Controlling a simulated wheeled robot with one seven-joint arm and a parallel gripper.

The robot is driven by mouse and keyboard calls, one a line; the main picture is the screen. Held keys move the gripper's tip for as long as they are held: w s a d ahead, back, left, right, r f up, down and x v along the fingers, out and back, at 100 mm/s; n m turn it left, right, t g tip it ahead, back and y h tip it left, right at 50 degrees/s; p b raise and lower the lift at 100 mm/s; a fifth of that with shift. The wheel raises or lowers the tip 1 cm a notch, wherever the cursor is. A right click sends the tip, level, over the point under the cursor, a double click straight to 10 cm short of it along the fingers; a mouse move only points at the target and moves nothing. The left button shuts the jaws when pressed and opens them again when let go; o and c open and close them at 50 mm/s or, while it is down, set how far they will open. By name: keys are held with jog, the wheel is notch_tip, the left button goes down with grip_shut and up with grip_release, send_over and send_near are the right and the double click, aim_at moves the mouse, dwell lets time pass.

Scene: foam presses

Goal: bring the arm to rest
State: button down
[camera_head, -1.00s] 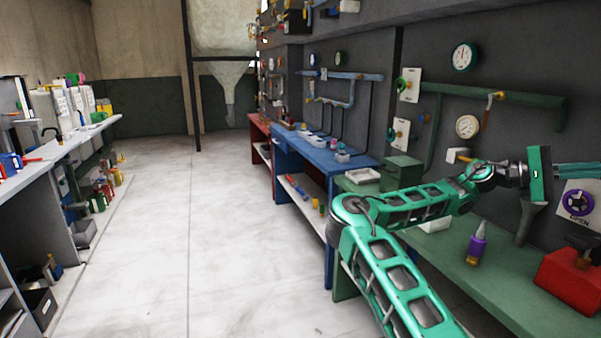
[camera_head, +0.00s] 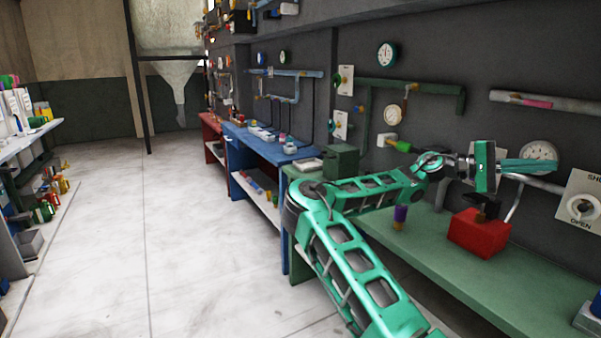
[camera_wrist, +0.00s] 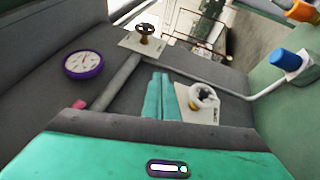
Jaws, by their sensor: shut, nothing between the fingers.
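My gripper (camera_head: 556,166) is at the end of my green arm, above the green workbench (camera_head: 455,268). It points right, in front of the dark wall. In the wrist view its two long teal fingers (camera_wrist: 160,76) lie side by side, shut with nothing between them. My arm (camera_head: 350,250) is bent, with its elbow over the aisle side of the bench. Its forearm hides part of the bench top.
Wall pipes, a gauge (camera_head: 540,154) and a valve plate (camera_head: 581,204) are near my gripper. The floor aisle (camera_head: 185,230) at left is clear.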

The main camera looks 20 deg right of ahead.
jog(key=s+d+f+t+y, duration=0.1)
jog(key=s+f+t+y, duration=0.4)
jog(key=s+f, duration=0.9)
jog(key=a+f+t+y, duration=0.1)
jog(key=a+f, duration=0.2)
jog(key=f, duration=0.1)
jog(key=w+a+f+t+y, duration=0.1)
jog(key=a+f+y, duration=0.1)
jog(key=a+f, duration=0.1)
jog(key=w+a+f+t+y, duration=0.1)
jog(key=a+f+t+y, duration=0.1)
jog(key=a+f, duration=0.2)
jog(key=shift+f, duration=0.4)
jog(key=a+r+n+t+y, duration=0.1)
jog(key=a+r+t, duration=0.1)
jog(key=a, duration=1.1)
jog(key=a+r+n+t+y, duration=0.1)
jog(key=a+t, duration=0.4)
jog(key=a, duration=0.8)
jog(key=shift+s+r+y, duration=0.15)
jog(key=shift+r+y, duration=0.25)
jog(key=shift+r, duration=0.4)
